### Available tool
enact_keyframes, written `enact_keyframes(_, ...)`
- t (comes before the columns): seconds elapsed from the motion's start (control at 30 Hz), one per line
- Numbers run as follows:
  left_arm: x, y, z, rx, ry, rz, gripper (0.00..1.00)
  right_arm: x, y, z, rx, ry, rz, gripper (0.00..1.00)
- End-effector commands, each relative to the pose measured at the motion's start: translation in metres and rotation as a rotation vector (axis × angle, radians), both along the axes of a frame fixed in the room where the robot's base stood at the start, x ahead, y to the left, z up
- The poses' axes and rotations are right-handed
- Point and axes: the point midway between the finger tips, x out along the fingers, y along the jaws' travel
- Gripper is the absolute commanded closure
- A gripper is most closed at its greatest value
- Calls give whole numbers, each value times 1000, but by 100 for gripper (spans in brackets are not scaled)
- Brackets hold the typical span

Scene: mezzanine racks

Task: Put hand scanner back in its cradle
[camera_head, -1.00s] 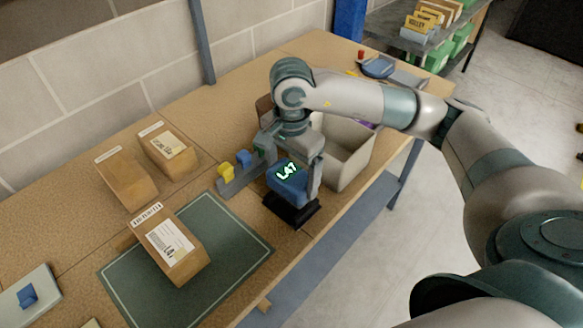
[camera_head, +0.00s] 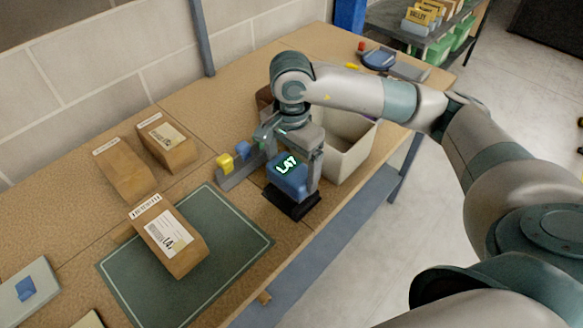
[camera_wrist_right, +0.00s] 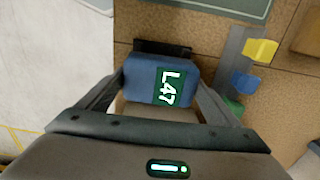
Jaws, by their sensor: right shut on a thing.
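The hand scanner (camera_head: 287,181) is a blue block with a green-lit "L47" face; it also shows in the right wrist view (camera_wrist_right: 145,80). My right gripper (camera_head: 294,164) is shut on it, with a finger on each side; both fingers show in the right wrist view (camera_wrist_right: 158,88). The black cradle (camera_head: 294,206) is directly under the scanner near the table's front edge, and its edge shows in the right wrist view (camera_wrist_right: 160,46). The scanner looks upright over the cradle; whether it is fully seated is hidden. My left gripper is not in view.
A grey rail (camera_head: 240,175) with yellow and blue blocks stands just left of the cradle. A pale bin (camera_head: 350,150) is close on the right. A labelled carton (camera_head: 168,235) lies on the green mat (camera_head: 225,240); two more cartons are behind it.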

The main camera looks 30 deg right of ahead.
Motion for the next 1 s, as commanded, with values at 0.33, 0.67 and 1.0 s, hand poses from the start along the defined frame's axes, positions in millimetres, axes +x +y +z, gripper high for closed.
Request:
enact_keyframes(0.33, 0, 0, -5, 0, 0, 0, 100, 0, 0, -1, -1, -1, 0, 44)
enact_keyframes(0.67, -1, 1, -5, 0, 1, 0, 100, 0, 0, -1, 0, -1, 0, 44)
enact_keyframes(1.0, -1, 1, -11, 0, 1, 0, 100, 0, 0, -6, 0, -1, 0, 44)
